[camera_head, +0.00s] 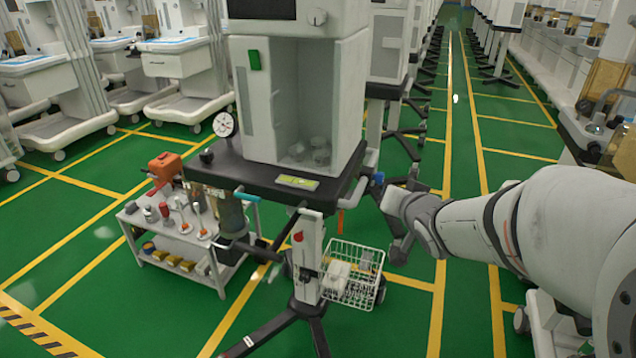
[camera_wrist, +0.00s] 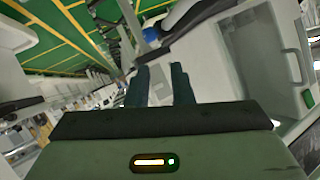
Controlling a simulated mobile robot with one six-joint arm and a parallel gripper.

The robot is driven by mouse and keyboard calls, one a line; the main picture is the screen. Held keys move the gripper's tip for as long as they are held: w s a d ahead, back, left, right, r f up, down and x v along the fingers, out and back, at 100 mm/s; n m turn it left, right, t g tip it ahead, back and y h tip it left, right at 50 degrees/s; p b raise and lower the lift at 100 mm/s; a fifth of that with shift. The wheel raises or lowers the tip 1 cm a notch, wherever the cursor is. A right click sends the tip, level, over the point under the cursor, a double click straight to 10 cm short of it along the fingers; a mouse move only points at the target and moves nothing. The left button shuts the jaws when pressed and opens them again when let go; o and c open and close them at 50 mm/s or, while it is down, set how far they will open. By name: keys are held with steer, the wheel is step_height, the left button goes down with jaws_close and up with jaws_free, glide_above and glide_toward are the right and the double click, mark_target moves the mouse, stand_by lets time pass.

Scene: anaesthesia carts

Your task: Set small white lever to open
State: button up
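I cannot pick out the small white lever for sure in either view. The white cart (camera_head: 300,85) with a black shelf stands in the middle of the head view. A pale grey bar (camera_head: 358,191) and a blue knob (camera_head: 378,180) sit at the shelf's right edge. The blue knob also shows in the wrist view (camera_wrist: 151,34), beyond the fingertips. My gripper (camera_wrist: 160,68) has its two dark fingers apart, with nothing seen between them. In the head view my arm reaches in from the right, and its end is close to the cart's right side.
A round gauge (camera_head: 223,124) sits at the cart's left. A grey trolley (camera_head: 180,225) with tools stands at left. Green floor lies open at right of the cart.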

steer(key=w+a+f+t+y+b, duration=0.2)
steer(key=a+f+y+b, duration=0.2)
steer(key=f+b, duration=0.15)
steer(key=n+g+y+b, duration=0.2)
steer(key=g+y+b, duration=0.1)
steer(key=y+b, duration=0.55)
glide_toward(317, 213)
steer(key=w+a+f+y+p, duration=0.2)
steer(key=b+x, duration=0.1)
steer(key=x, duration=0.2)
steer(key=b+x, duration=0.1)
steer(key=x, duration=0.3)
steer(key=shift+w+a+r, duration=0.1)
steer(key=shift+w+r, duration=0.2)
steer(key=shift+m, duration=0.3)
steer(key=shift+c, duration=0.3)
jaws_close()
